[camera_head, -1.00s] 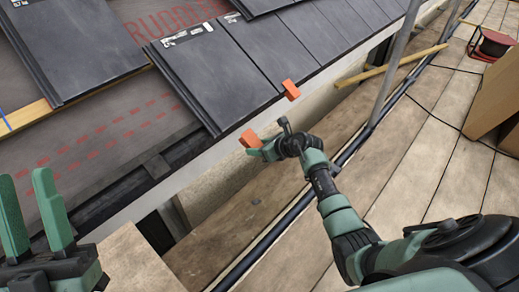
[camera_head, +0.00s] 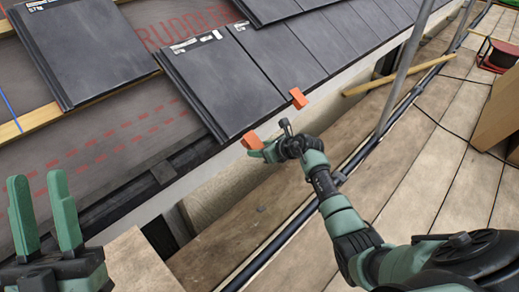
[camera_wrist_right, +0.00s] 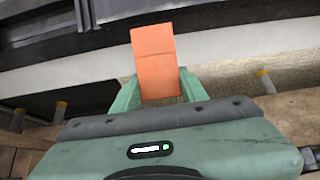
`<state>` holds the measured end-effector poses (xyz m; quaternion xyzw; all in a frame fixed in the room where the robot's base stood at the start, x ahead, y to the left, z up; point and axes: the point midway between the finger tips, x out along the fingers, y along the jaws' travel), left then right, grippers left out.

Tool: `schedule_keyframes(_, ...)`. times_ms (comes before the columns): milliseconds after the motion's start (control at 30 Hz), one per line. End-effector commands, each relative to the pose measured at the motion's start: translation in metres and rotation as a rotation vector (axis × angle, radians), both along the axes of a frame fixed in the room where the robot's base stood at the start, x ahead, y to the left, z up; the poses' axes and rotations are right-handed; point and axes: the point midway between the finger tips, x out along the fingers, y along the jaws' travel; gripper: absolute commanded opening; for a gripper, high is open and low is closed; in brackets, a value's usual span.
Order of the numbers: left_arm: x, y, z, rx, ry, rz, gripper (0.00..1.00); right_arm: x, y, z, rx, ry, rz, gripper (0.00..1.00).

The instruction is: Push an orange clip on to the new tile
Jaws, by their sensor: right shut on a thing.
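The new tile appears to be the dark grey tile (camera_head: 222,88) at the left end of the bottom row, with labels on its upper edge. My right gripper (camera_head: 268,151) is shut on an orange clip (camera_head: 251,141) just off that tile's lower edge. In the right wrist view the clip (camera_wrist_right: 154,60) sticks out between the two green fingers (camera_wrist_right: 158,92), pointing towards the roof edge. I cannot tell whether it touches the tile. A second orange clip (camera_head: 298,98) sits at the row's lower edge, further right. My left gripper (camera_head: 45,212) is open and empty at lower left.
Another tile (camera_head: 85,50) lies at upper left over a wooden batten (camera_head: 40,116). Red-printed underlay (camera_head: 110,135) is bare below it. A scaffold pole (camera_head: 405,65) and a dark rail run beside the roof edge. Plank flooring (camera_head: 420,150) is mostly clear at right.

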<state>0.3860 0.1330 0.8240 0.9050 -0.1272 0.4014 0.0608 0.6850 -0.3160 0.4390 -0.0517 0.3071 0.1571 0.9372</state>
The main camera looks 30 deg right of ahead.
Motion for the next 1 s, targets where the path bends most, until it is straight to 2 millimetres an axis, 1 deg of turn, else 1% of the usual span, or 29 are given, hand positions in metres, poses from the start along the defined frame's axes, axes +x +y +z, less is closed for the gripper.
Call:
schedule_keyframes(300, 0.002, 0.0, 0.0, 0.003, 0.011, 0.0, 0.36, 0.0, 0.0, 0.0, 0.0, 0.0, 0.0, 0.0)
schedule_keyframes(800, 0.015, -0.001, -0.013, 0.029, 0.097, 0.008, 0.36, -0.001, 0.0, 0.0, -0.001, 0.0, -0.001, 0.0)
schedule_keyframes(1000, 0.016, -0.001, -0.016, 0.033, 0.114, 0.008, 0.36, -0.001, 0.0, 0.0, 0.0, 0.0, 0.0, 0.0)
